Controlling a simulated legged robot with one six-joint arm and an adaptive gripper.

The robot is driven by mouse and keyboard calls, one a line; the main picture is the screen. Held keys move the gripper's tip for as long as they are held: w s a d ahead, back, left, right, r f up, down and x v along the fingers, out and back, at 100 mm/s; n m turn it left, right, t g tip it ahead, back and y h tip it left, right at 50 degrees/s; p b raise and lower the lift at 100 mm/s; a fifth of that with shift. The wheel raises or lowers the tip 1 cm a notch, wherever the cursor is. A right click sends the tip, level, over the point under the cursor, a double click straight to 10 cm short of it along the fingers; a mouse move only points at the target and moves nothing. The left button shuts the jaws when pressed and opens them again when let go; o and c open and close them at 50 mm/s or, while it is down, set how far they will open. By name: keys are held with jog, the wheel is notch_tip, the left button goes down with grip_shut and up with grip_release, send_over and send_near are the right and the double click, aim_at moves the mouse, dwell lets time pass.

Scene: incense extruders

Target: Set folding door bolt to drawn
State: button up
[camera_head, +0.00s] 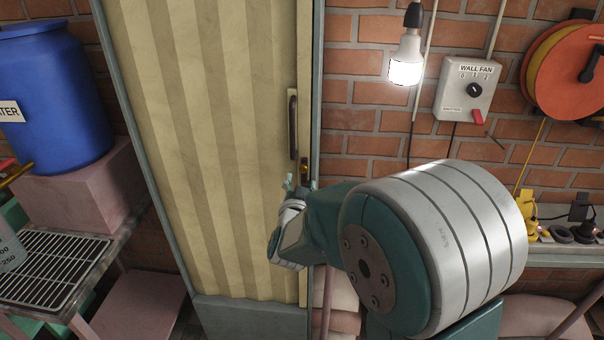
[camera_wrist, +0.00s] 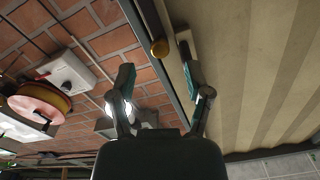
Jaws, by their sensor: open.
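The folding door (camera_head: 215,120) is a beige pleated panel in a grey-green frame. A dark vertical pull handle (camera_head: 293,125) is on its right edge. The brass bolt (camera_head: 304,168) sits just below the handle, by the frame; its exact position is too small to read. In the wrist view a round brass knob (camera_wrist: 159,48) shows beside the door edge. My gripper (camera_head: 291,183) is just below the bolt, partly hidden by my arm. In the wrist view my gripper (camera_wrist: 157,66) has its fingers spread and empty, with the knob showing between and beyond the fingertips.
A brick wall (camera_head: 350,90) with a wall fan switch box (camera_head: 468,89), a hanging lit bulb (camera_head: 405,72) and an orange reel (camera_head: 568,70) is on the right. A blue water barrel (camera_head: 50,95) and a rack (camera_head: 50,270) stand left of the door.

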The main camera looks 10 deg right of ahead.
jog(key=v, duration=0.6)
jog(key=shift+s, duration=0.3)
jog(key=shift+a, duration=0.1)
jog(key=shift+f, duration=0.15)
jog(key=c, duration=0.9)
jog(key=m, duration=0.2)
jog(key=d+f+m, duration=0.1)
jog(key=m, duration=0.1)
jog(key=d+m, duration=0.1)
jog(key=m, duration=0.1)
jog(key=shift+w+d+f+t, duration=0.1)
jog(key=shift+w+f+t, duration=0.1)
jog(key=shift+f+t, duration=0.15)
jog(key=m+t+y, duration=0.2)
jog(key=m, duration=1.5)
send_near(304, 176)
jog(key=w+d, duration=0.4)
jog(key=w, duration=0.1)
jog(key=shift+w+a+r, duration=0.1)
jog(key=shift+a+r, duration=0.15)
jog(key=shift+r, duration=0.3)
jog(key=shift+w+a+r, duration=0.1)
jog(key=shift+a+r, duration=0.2)
jog(key=shift+r, duration=0.25)
jog(key=shift+w+a+r, duration=0.1)
jog(key=shift+a+r, duration=0.35)
